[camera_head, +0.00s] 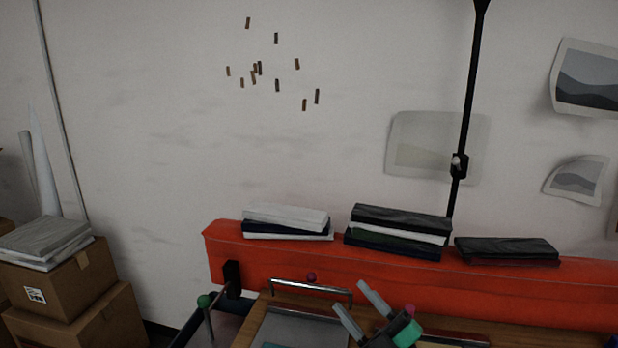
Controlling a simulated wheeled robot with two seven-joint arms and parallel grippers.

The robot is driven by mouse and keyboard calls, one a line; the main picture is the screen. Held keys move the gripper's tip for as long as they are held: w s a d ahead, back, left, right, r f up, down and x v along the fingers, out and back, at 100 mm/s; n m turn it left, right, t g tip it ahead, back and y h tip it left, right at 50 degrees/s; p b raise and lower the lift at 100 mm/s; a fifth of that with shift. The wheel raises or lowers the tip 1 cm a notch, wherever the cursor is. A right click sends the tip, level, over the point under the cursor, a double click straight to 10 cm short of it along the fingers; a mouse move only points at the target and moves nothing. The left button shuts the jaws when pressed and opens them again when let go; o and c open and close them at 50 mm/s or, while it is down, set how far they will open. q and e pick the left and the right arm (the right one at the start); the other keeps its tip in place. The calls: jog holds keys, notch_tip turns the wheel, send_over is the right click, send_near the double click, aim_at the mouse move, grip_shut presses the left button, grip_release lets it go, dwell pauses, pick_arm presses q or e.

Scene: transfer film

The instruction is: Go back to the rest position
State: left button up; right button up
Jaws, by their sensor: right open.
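My right gripper (362,311) is at the bottom of the head view, right of centre. Its two pale grey fingers point up and to the left, spread apart, with nothing between them. Its dark body and a green and pink part of it run off the bottom edge. It appears above the wooden table (243,338), beside a grey panel (292,328) with a metal handle (310,290). My left gripper does not show. No film can be made out clearly.
An orange-red ledge (225,252) behind the table carries folded stacks (287,220), (398,228) and (506,249). Cardboard boxes (62,285) stand at the left. A black pole (469,100) rises before the wall. A dark upright piece (232,278) stands left of the handle.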

jog(key=s+d+f+m+g+h, duration=0.1)
jog(key=s+d+f+m+h, duration=0.2)
jog(key=d+f+m+h, duration=0.5)
jog(key=s+d+f+m+g+h, duration=0.1)
jog(key=s+d+f+m+h, duration=0.2)
jog(key=d+f+m+h, duration=0.45)
jog(key=s+a+f+m+g, duration=0.1)
jog(key=s+f+g, duration=0.55)
jog(key=s, duration=0.45)
jog(key=s+f+m+g, duration=0.2)
jog(key=s+f+g, duration=0.3)
jog(key=s+f, duration=0.45)
notch_tip(320, 180, down, 28)
jog(key=s, duration=0.1)
jog(key=s+d+f+g, duration=0.2)
jog(key=s+d+f, duration=0.1)
jog(key=s+f, duration=1.7)
jog(key=shift+f+n+h, duration=0.3)
jog(key=shift+n+h, duration=0.05)
jog(key=shift+n, duration=0.1)
